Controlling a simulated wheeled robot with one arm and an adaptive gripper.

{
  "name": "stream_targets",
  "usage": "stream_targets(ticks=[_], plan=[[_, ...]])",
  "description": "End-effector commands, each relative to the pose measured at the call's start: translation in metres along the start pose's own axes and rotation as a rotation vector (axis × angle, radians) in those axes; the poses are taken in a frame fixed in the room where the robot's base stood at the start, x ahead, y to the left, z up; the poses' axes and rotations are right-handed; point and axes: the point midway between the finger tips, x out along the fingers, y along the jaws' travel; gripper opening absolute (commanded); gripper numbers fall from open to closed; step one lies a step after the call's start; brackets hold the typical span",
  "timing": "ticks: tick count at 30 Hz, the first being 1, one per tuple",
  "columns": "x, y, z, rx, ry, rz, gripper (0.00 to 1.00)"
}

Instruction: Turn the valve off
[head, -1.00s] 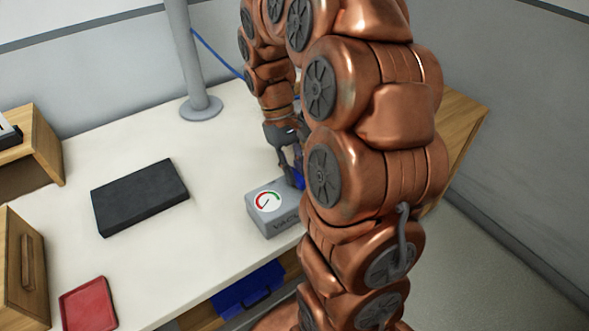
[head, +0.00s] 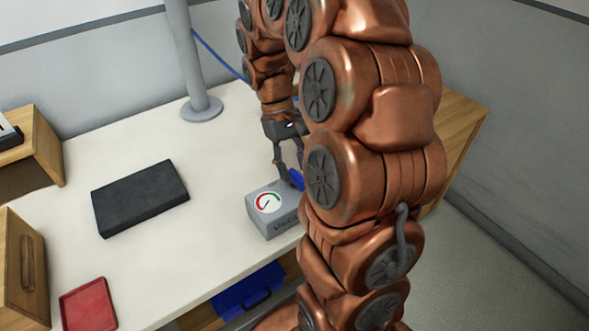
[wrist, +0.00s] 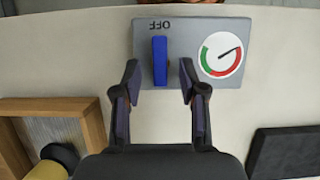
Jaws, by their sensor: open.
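The valve is a grey box (head: 262,222) on the white table, with a blue handle (head: 297,179) on top. In the wrist view the blue handle (wrist: 160,61) lies lengthwise between my fingers, beside the upside-down word OFF. A round red, green and white gauge (wrist: 221,54) sits right of it, its needle pointing up and right. My gripper (wrist: 159,68) is open, one finger on each side of the handle, with a gap visible on both sides. In the head view my gripper (head: 286,172) is over the box's far side; my arm hides the box's right part.
A black slab (head: 140,197) lies left of the box. A red tray (head: 88,304) and wooden boxes (head: 25,265) are at the left. A grey post (head: 201,108) stands at the back. The table between slab and post is clear.

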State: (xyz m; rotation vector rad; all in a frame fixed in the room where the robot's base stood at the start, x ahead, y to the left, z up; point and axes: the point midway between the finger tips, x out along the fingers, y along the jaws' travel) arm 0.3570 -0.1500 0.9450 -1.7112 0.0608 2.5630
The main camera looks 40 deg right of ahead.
Motion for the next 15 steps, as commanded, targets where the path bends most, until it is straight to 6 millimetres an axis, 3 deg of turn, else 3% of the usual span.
stream_targets(ticks=[15], plan=[[-0.068, 0.0, -0.002, 0.0, 0.005, 0.001, 0.42]])
